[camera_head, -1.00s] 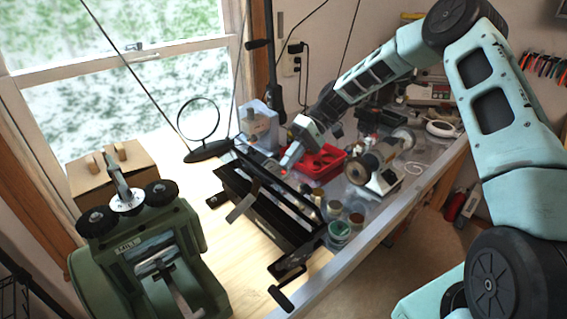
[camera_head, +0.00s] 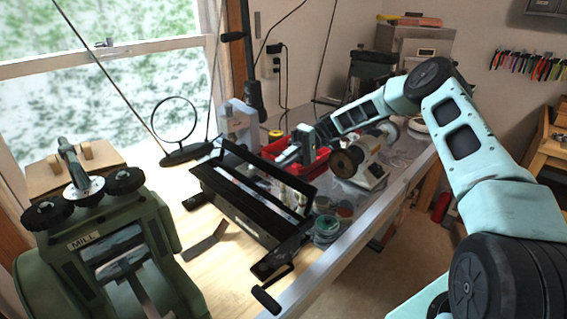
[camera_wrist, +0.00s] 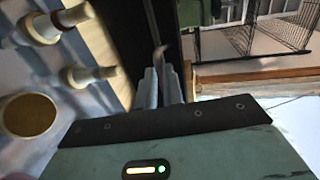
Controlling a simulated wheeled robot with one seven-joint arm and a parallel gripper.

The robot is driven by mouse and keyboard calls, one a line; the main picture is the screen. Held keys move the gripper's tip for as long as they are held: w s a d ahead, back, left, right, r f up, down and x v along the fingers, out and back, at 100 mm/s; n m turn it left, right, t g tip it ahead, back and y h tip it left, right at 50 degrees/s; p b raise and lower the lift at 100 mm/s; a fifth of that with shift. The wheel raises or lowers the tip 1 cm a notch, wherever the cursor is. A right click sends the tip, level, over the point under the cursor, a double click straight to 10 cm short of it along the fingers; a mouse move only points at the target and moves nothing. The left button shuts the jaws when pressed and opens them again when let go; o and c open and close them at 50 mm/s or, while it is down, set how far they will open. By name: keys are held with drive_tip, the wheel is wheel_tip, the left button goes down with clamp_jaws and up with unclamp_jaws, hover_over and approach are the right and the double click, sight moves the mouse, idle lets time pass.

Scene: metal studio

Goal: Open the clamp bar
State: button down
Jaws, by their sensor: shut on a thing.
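The black bending brake (camera_head: 228,200) lies on the table, left of centre in the head view. Its clamp bar (camera_head: 268,165) is a long black bar standing above the body on side arms, with an open gap beneath it. My gripper (camera_head: 286,158) reaches over from behind the bar, near its middle. In the wrist view my gripper's two grey fingers (camera_wrist: 160,88) are close together on the dark clamp bar (camera_wrist: 157,22). The exact contact is partly hidden by the fingers and, in the head view, by the bar.
A green mill (camera_head: 100,240) stands at the left. A red tray (camera_head: 312,158), a spool machine (camera_head: 362,160) and small jars (camera_head: 327,228) crowd the table behind and right of the brake. A round magnifier (camera_head: 175,120) stands behind it. Bare wood shows before the brake.

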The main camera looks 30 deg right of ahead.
drive_tip(key=shift+s+a+f, duration=0.1)
drive_tip(key=shift+a+f, duration=0.15)
drive_tip(key=c, duration=1.5)
unclamp_jaws()
drive_tip(key=shift+a, duration=0.15)
drive_tip(key=shift+b+v, duration=1.8)
drive_tip(key=shift+v, duration=4.35)
